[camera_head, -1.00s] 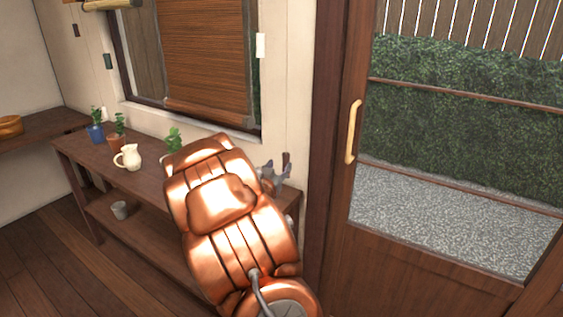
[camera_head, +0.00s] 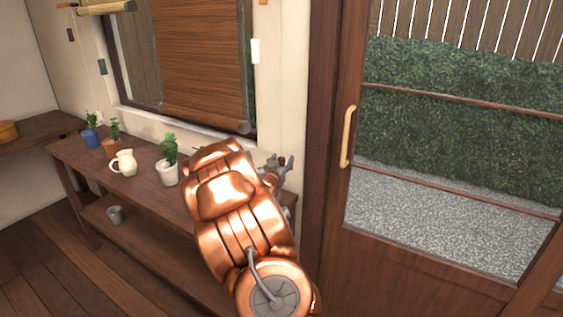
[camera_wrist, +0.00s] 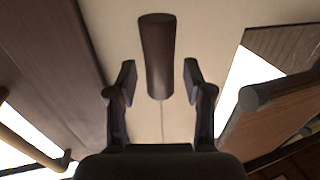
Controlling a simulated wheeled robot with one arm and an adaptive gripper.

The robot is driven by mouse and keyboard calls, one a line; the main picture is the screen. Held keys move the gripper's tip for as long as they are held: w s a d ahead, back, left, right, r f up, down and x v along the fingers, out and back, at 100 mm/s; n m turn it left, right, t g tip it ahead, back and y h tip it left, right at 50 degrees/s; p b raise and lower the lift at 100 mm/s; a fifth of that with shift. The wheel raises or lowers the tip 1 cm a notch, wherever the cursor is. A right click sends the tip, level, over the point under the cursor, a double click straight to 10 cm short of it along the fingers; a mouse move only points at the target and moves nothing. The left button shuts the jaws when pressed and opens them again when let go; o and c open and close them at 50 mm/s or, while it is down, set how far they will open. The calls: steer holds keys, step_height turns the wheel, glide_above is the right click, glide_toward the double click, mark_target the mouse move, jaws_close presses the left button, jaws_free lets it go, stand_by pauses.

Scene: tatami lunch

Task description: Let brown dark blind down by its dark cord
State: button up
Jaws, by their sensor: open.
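The brown slatted blind (camera_head: 203,65) hangs in the window, its lower edge close above the sill. In the wrist view, a brown cylinder that looks like its bottom bar (camera_wrist: 270,105) is at the right. A dark brown cylindrical pull (camera_wrist: 157,55), apparently the dark cord's end, stands between my gripper's open fingers (camera_wrist: 160,80), with a gap on each side. In the head view my gripper (camera_head: 279,163) is by the wall right of the window, partly hidden by my copper arm, with a small brown bit of the pull between its fingers. The cord itself is hardly visible.
A white pull (camera_head: 255,51) hangs above my gripper, and a green one (camera_head: 102,67) is left of the window. The wooden shelf (camera_head: 140,187) holds a cream jug (camera_head: 124,163) and potted plants. A glazed door with a handle (camera_head: 348,136) is at the right.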

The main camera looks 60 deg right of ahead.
jaws_close()
stand_by(0.3)
stand_by(0.3)
